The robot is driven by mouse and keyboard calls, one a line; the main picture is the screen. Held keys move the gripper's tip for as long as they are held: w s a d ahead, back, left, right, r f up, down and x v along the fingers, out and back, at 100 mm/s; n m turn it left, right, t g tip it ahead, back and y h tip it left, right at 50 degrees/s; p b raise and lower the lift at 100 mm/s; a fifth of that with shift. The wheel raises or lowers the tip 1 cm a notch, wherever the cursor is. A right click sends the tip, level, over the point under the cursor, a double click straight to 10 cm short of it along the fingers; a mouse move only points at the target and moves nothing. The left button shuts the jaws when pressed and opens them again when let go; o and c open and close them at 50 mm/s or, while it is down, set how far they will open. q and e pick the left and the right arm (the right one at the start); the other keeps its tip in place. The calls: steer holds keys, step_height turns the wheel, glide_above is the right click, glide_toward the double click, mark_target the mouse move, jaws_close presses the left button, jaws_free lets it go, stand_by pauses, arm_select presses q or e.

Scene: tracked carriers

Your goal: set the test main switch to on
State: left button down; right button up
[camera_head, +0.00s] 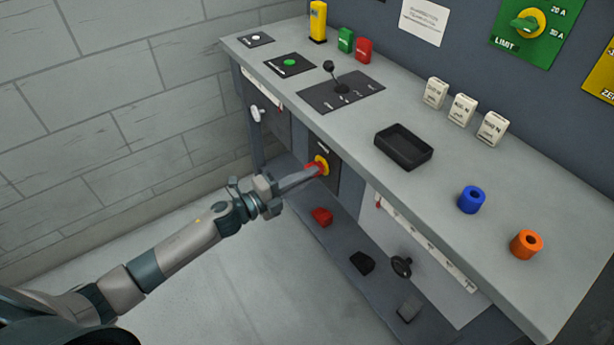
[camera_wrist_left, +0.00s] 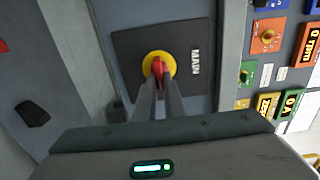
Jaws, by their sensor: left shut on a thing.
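The main switch (camera_head: 322,162) is a red handle on a yellow round base, on a dark panel on the bench's front face. In the left wrist view the switch (camera_wrist_left: 157,59) sits beside the word MAIN, on its dark plate (camera_wrist_left: 128,45). My left gripper (camera_head: 318,170) reaches it from the left, and its fingers are shut on the red handle. In the left wrist view the two fingertips (camera_wrist_left: 160,80) lie on either side of the handle and partly hide it. My right gripper is not in view.
The grey bench top (camera_head: 440,205) carries a black tray (camera_head: 404,147), a lever plate (camera_head: 342,92), a blue ring (camera_head: 471,200) and an orange ring (camera_head: 526,244). A lower shelf (camera_head: 335,250) holds a red block (camera_head: 321,216) and dark parts. The floor left is clear.

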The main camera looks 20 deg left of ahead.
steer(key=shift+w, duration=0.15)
arm_select(q)
steer(key=c, duration=1.8)
jaws_free()
steer(key=shift+c, duration=0.2)
steer(key=shift+s, duration=0.1)
